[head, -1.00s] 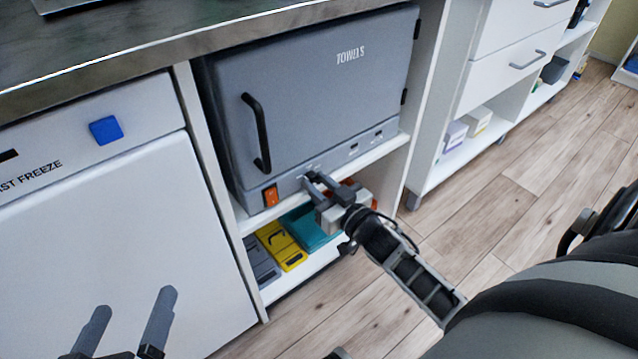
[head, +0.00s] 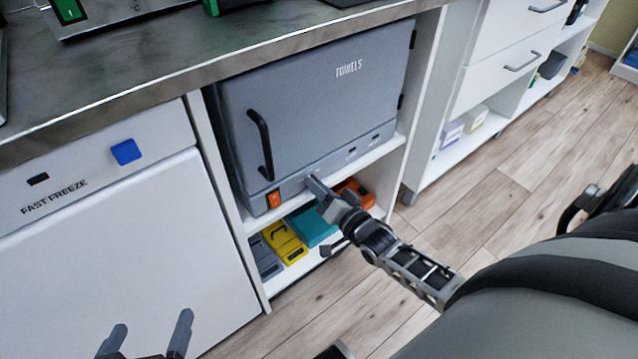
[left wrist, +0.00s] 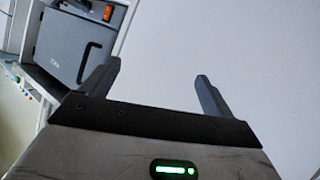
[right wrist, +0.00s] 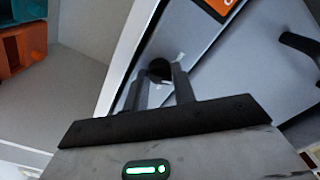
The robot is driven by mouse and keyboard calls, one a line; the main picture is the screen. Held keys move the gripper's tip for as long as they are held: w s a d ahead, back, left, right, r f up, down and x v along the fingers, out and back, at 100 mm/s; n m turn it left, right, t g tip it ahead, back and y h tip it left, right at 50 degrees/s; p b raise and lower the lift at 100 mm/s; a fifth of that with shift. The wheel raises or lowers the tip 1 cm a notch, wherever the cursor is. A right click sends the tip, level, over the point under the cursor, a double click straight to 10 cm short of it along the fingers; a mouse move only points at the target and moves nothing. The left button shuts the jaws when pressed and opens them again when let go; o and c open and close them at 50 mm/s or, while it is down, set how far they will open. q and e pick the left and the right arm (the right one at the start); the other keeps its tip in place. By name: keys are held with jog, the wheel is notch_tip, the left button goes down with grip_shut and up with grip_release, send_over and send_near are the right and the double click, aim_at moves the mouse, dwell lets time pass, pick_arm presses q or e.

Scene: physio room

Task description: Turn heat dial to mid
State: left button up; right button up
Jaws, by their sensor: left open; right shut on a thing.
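The grey towel cabinet (head: 330,100) stands on the shelf under the counter, its door closed. Its heat dial is hidden behind my right gripper (head: 315,184) in the head view. In the right wrist view a small dark round dial (right wrist: 160,68) sits on the light panel between the fingertips. My right gripper is shut on it; the pointer and markings cannot be read. My left gripper (head: 151,326) is open and empty in front of the white freezer door. The cabinet also shows in the left wrist view (left wrist: 65,45).
An orange switch (head: 274,199) is left of the dial. The black door handle (head: 262,145) stands out above it. Yellow (head: 284,243), teal and orange boxes fill the shelf below. The freezer (head: 100,230) with a blue knob (head: 126,152) is at left. Floor at right is open.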

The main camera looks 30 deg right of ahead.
pick_arm(q)
jog(key=shift+a+f, duration=0.15)
jog(key=shift+f, duration=0.2)
pick_arm(e)
jog(key=shift+m, duration=1.2)
jog(key=o, duration=1)
pick_arm(q)
jog(key=f+g+p, duration=0.1)
jog(key=p, duration=0.1)
jog(key=a+f+g+y+p, duration=0.1)
jog(key=shift+s+p, duration=0.1)
jog(key=shift+p, duration=0.25)
pick_arm(e)
jog(key=s+d, duration=0.1)
jog(key=s, duration=1.5)
jog(key=shift+d, duration=0.15)
